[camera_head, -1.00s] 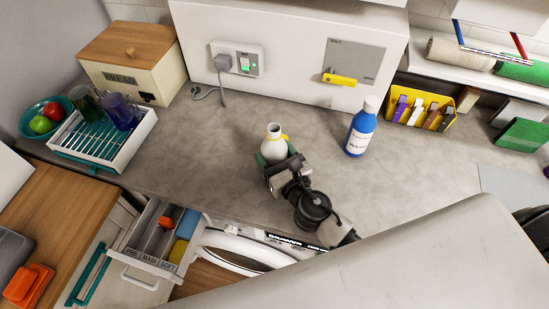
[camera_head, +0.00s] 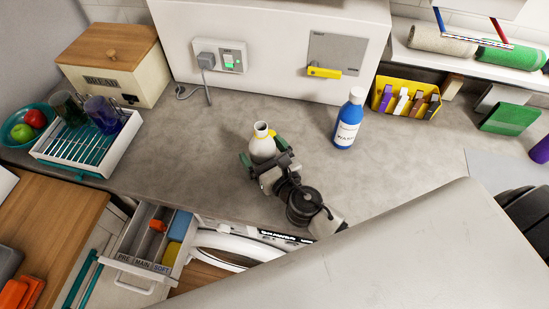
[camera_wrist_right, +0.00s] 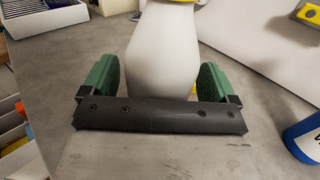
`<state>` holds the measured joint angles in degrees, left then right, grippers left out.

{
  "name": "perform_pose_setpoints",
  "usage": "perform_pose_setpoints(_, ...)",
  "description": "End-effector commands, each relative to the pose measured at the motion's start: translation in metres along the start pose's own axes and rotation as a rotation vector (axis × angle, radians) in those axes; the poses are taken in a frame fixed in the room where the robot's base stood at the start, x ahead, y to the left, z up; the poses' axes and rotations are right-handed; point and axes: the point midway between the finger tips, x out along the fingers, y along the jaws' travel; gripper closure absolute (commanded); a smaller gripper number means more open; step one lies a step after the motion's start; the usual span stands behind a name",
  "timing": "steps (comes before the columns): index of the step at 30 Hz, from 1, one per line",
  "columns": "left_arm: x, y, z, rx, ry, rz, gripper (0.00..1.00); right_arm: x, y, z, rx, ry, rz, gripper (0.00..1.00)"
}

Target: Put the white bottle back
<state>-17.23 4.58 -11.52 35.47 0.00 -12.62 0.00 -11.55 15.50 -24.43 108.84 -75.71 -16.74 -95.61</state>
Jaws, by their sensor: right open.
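The white bottle (camera_head: 262,146) stands upright on the grey counter, with a yellow part near its neck. In the right wrist view the white bottle (camera_wrist_right: 163,50) rises between the two green finger pads, its top cut off by the frame. My right gripper (camera_head: 263,152) is open around the lower bottle, with a gap visible beside the pads; it also shows in the right wrist view (camera_wrist_right: 162,80). My left gripper is not in view.
A blue wash bottle (camera_head: 347,122) stands to the right. A yellow caddy (camera_head: 408,102) is behind it. The open detergent drawer (camera_head: 151,239) and washer door (camera_head: 235,245) are at the front. A dish rack (camera_head: 85,145) is at left. Counter between is clear.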

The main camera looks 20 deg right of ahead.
Motion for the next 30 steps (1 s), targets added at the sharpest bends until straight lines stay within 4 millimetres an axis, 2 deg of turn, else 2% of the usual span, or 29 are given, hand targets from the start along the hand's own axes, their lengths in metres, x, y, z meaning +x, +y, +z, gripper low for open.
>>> perform_pose_setpoints(12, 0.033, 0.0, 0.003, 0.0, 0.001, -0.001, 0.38, -0.085, 0.0, -0.007, 0.0, 0.005, 0.002, 0.11)
perform_pose_setpoints(15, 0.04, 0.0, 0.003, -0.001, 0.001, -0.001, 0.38, -0.101, 0.0, -0.006, 0.0, 0.004, 0.001, 0.11)
perform_pose_setpoints(21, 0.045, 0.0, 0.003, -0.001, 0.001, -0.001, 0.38, -0.117, 0.0, -0.002, 0.0, 0.002, 0.0, 0.11)
perform_pose_setpoints(30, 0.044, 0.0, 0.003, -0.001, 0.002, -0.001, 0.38, -0.118, 0.0, -0.001, 0.001, 0.002, 0.0, 0.11)
